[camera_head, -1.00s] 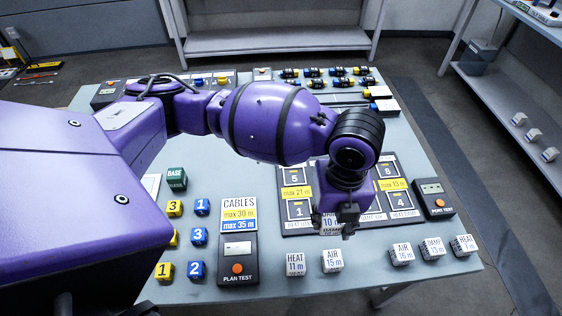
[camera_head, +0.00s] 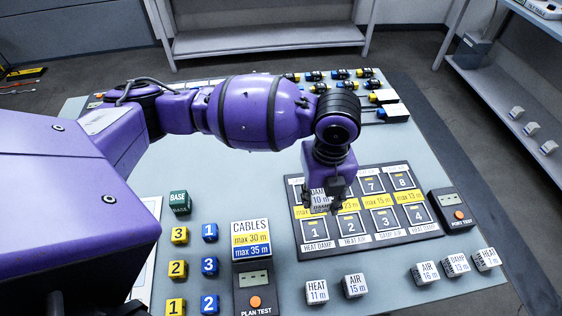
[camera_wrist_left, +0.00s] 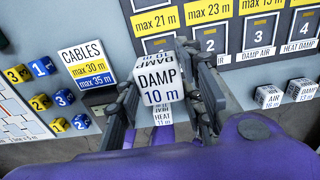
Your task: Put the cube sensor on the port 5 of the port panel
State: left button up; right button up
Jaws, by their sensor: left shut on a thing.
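My left gripper (camera_head: 326,208) is shut on a white cube sensor (camera_head: 319,199) over the left part of the port panel (camera_head: 297,236). In the left wrist view, the cube (camera_wrist_left: 157,80) reads DAMP 10 m and sits between the fingers. Ports 1 to 4 form the panel's front row, and port 1 (camera_head: 314,233) lies just in front of the gripper. In the back row, ports 7 (camera_head: 370,184) and 8 show; my gripper and wrist hide port 5. I cannot tell the cube's height above the panel. My right gripper is not in view.
HEAT and AIR cubes (camera_head: 355,286) stand in front of the panel, with several more at the right (camera_head: 425,272). The port tester (camera_head: 451,209) is right of the panel. The CABLES sign (camera_head: 251,240), plan tester (camera_head: 256,298) and numbered cubes (camera_head: 179,269) are at left.

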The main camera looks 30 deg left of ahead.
pick_arm(q)
jog(key=w+a+f, duration=0.1)
jog(key=w+f, duration=0.1)
jog(key=w+a+f, duration=0.2)
jog(key=w, duration=0.1)
jog(key=w+a+f, duration=0.2)
jog(key=f, duration=0.1)
jog(key=shift+w+b, duration=0.3)
jog(key=shift+w, duration=0.1)
jog(key=shift+w+a+f, duration=0.15)
jog(key=shift+w+f, duration=0.1)
jog(key=shift+f, duration=0.05)
jog(key=f, duration=0.3)
jog(key=shift+w+a+f, duration=0.15)
jog(key=shift+w, duration=0.05)
jog(key=shift+f, duration=0.2)
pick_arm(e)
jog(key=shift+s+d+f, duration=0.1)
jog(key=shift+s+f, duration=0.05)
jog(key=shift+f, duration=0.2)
pick_arm(q)
jog(key=shift+f, duration=0.15)
jog(key=o, duration=1.1)
jog(key=shift+o, duration=0.2)
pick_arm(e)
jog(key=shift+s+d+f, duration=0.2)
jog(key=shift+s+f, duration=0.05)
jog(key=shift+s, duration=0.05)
